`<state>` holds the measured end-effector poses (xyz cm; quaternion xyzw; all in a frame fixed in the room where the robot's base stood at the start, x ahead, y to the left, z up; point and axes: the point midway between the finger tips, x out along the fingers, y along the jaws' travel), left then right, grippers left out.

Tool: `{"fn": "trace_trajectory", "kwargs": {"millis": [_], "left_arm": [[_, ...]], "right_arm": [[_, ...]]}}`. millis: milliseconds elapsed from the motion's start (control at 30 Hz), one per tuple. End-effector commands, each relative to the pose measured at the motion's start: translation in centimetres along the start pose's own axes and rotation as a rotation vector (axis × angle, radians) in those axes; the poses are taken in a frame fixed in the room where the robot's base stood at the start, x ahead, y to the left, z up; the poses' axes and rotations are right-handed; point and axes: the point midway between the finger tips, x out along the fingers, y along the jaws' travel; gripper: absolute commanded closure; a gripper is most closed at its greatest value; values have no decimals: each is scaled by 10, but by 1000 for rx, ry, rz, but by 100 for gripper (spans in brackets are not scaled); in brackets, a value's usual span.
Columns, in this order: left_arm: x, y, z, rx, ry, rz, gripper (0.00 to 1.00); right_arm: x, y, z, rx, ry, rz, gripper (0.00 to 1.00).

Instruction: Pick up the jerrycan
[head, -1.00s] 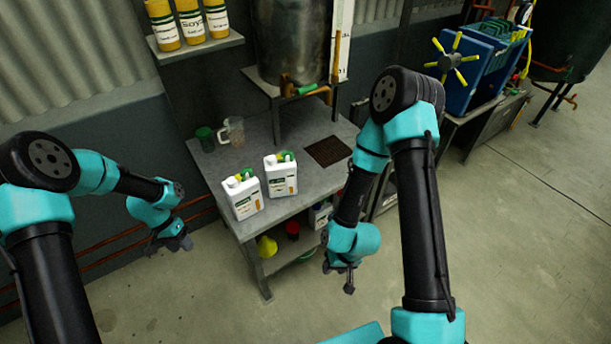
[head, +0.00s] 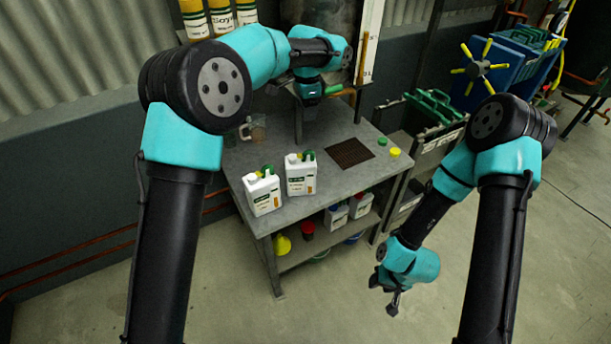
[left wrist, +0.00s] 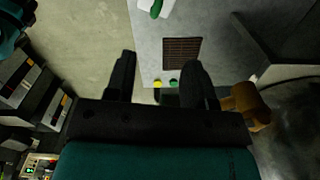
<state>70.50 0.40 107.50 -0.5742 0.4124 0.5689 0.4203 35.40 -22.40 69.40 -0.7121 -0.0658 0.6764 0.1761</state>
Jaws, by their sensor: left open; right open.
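Two white jerrycans with green handles stand upright on the grey table in the head view: a left one (head: 263,195) with a pale cap and a right one (head: 300,177). Part of a white jerrycan (left wrist: 150,12) with a green handle shows at the top edge of the left wrist view. My left gripper (head: 309,97) is high over the back of the table, beyond and above both jerrycans; its open, empty fingers (left wrist: 158,72) show in the left wrist view. My right gripper (head: 393,304) is open and low, right of the table and apart from the jerrycans.
A dark grate (head: 350,153), a green cap (head: 382,141) and a yellow cap (head: 394,152) lie on the tabletop (head: 335,200). A clear jug (head: 256,131) stands behind the jerrycans. More small jerrycans (head: 335,217) and a yellow funnel (head: 282,245) are on the lower shelf.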

Motion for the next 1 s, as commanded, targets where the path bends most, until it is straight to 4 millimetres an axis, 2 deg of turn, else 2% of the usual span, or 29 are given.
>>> {"fn": "trace_trajectory", "kwargs": {"millis": [233, 367, 1000], "left_arm": [[2, 0, 1, -3, 0, 2, 51], [10, 0, 1, -3, -1, 2, 51], [112, 0, 2, -4, -1, 4, 51]], "right_arm": [[0, 0, 0, 0, 0, 0, 58], [0, 0, 0, 0, 0, 0, 58], [0, 0, 0, 0, 0, 0, 58]]}}
